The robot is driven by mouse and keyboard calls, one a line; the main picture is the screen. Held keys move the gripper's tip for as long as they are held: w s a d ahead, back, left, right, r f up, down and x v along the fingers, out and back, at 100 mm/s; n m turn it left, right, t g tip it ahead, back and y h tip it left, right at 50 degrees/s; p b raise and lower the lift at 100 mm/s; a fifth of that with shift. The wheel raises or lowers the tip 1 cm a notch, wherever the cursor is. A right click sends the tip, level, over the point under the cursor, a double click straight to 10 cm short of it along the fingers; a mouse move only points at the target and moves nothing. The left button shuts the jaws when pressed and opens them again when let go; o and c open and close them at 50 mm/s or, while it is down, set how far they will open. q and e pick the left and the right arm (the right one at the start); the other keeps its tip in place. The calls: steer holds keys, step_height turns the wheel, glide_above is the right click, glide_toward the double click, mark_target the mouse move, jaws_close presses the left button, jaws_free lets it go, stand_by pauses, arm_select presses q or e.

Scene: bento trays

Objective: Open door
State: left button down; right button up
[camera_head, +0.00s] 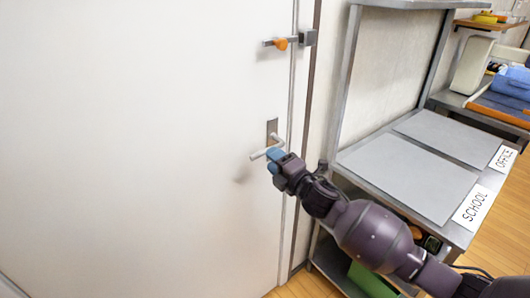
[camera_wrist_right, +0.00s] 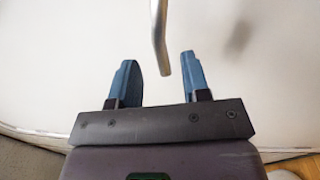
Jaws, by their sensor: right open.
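The white door (camera_head: 130,120) fills the left of the head view and looks closed against its frame. Its metal lever handle (camera_head: 262,153) sticks out to the left from a plate near the door's right edge. An orange-knobbed latch (camera_head: 281,44) sits higher up, at the frame. My right gripper (camera_head: 274,158) is at the lever. In the right wrist view, the blue fingers of the right gripper (camera_wrist_right: 158,80) are apart, and the end of the lever (camera_wrist_right: 160,45) reaches between them, nearer the right finger. Contact cannot be told. My left gripper is not in view.
A metal shelf (camera_head: 345,160) stands right of the door, with two grey mats (camera_head: 410,175) and cards reading SCHOOL (camera_head: 473,208) and OFFICE (camera_head: 503,158). A bench with a blue item (camera_head: 512,82) is farther right. Wooden floor shows at the lower right.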

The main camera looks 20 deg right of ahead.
steer(key=shift+x, duration=2.3)
jaws_close()
